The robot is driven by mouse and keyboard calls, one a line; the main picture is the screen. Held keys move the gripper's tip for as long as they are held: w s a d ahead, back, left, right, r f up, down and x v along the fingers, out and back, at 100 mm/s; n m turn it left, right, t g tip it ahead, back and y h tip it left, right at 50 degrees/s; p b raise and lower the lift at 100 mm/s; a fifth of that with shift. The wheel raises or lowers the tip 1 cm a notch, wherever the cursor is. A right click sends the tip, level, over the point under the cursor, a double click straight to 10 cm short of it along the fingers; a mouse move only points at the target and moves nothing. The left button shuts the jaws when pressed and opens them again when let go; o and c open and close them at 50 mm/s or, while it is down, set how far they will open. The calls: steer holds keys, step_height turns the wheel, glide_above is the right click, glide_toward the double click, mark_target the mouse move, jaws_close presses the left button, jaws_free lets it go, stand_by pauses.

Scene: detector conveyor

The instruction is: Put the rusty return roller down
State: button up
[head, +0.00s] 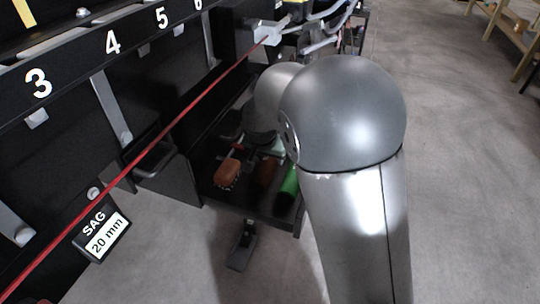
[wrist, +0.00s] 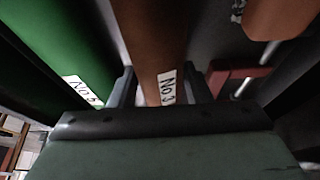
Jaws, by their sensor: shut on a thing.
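The rusty return roller (wrist: 150,32) is a brown cylinder with a white "No 3" label. In the wrist view it lies between the two fingers of my gripper (wrist: 158,88), which is shut on it near the label. In the head view the rusty roller (head: 265,173) shows in a dark tray (head: 272,219), beside the green roller (head: 288,186). I cannot tell whether it touches the tray floor. The green roller (wrist: 48,45), labelled "No 5", lies to its left in the wrist view. My arm hides part of the tray.
An orange-brown block-like object (head: 228,173) sits left of the rusty roller in the tray. A red piece (wrist: 232,78) lies right of my gripper in the wrist view. A red line (head: 150,145) runs along the black numbered conveyor frame. Open floor lies at right.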

steer(key=o, duration=1.5)
steer(key=p+v, duration=0.2)
steer(key=v, duration=1.5)
steer(key=shift+a+r+p, duration=0.1)
steer(key=shift+r+p, duration=0.15)
steer(key=shift+p, duration=0.05)
